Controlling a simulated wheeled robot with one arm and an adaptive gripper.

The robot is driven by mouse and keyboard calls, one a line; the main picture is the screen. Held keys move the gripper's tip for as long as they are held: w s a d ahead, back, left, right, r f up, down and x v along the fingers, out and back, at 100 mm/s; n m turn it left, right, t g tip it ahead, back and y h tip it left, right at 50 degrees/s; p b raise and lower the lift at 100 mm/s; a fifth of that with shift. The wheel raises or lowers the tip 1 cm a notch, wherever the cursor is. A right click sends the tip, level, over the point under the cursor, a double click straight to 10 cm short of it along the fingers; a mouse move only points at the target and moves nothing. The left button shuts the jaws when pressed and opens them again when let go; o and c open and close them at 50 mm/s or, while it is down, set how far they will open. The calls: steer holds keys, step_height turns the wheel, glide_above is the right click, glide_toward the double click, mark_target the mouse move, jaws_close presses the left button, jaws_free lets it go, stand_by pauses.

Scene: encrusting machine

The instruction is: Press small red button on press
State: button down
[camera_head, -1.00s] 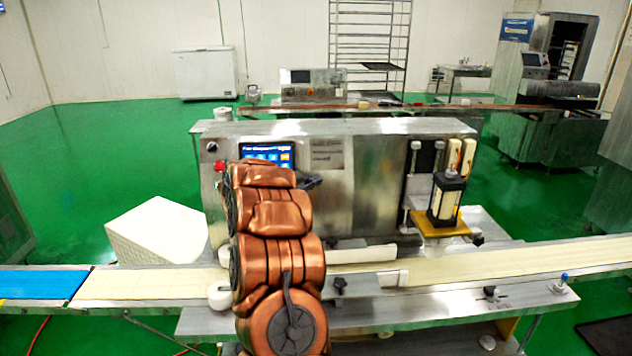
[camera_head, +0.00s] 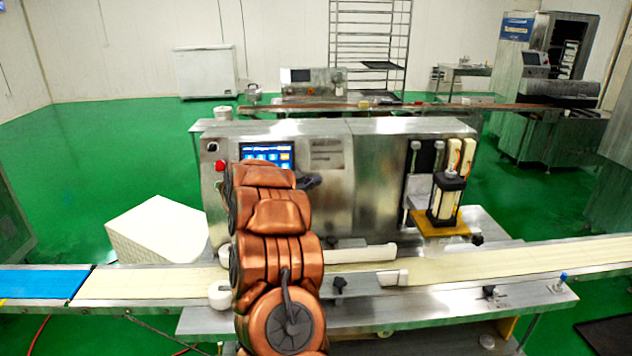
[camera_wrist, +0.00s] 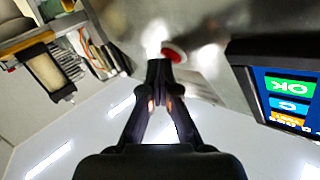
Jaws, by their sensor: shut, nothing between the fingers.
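The small red button (camera_head: 220,165) sits on the left front of the steel machine (camera_head: 375,190), left of its lit blue screen (camera_head: 266,153). In the wrist view the red button (camera_wrist: 174,52) shows as a red cap with a pale rim, just beyond and slightly right of my fingertips. My gripper (camera_wrist: 158,66) is shut and empty, its dark fingers together close to the button. I cannot tell whether they touch it.
The screen (camera_wrist: 288,95) lies right of my fingers in the wrist view. A conveyor belt (camera_head: 150,283) runs along the machine's front. The press unit (camera_head: 447,200) with its orange plate (camera_head: 440,224) is at the right. A white crate (camera_head: 157,230) stands at the left.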

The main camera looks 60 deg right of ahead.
steer(key=shift+a+r, duration=0.1)
steer(key=shift+s+a+r, duration=0.3)
steer(key=shift+s+a, duration=0.15)
steer(key=shift+s+a, duration=0.1)
steer(key=s+a+r, duration=0.2)
steer(key=a, duration=0.1)
steer(key=shift+s+a+r, duration=0.1)
steer(key=shift+s+a, duration=0.05)
steer(key=shift+s, duration=0.15)
stand_by(0.4)
stand_by(0.7)
